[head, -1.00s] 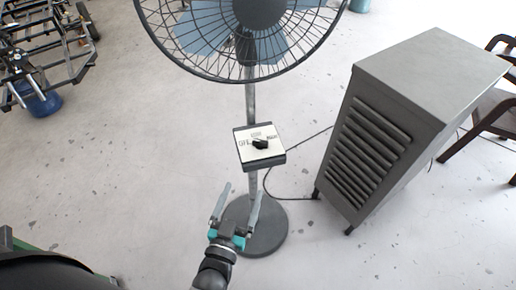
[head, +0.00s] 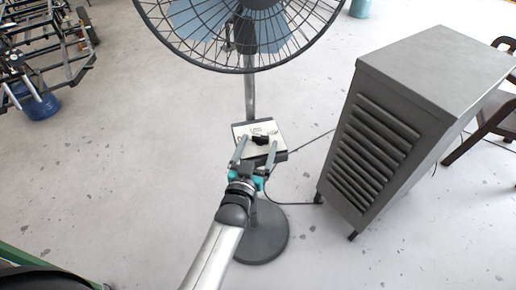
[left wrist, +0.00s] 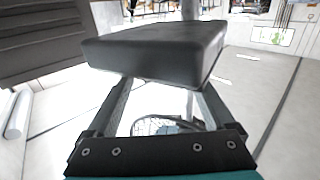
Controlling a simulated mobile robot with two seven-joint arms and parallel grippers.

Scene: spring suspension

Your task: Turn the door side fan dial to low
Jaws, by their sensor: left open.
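The fan (head: 247,25) stands on a grey pole with a round dark base (head: 262,240). Its control box (head: 280,128) sits partway up the pole, with a pale labelled face and a black dial (head: 260,140). The dial's exact setting is too small to read. My left gripper (head: 256,147) is open, its two fingers reaching up over the box's lower part on either side of the dial in the head view. In the left wrist view the dark side of the box (left wrist: 155,55) lies across the fingertips (left wrist: 165,85), and the dial is hidden. My right gripper is out of view.
A grey louvred cabinet (head: 425,75) stands to the right, with a brown chair (head: 490,115) behind it. A dark cable (head: 292,203) lies on the floor between fan and cabinet. A metal frame and blue bucket (head: 40,104) are at left. Floor left of the fan is clear.

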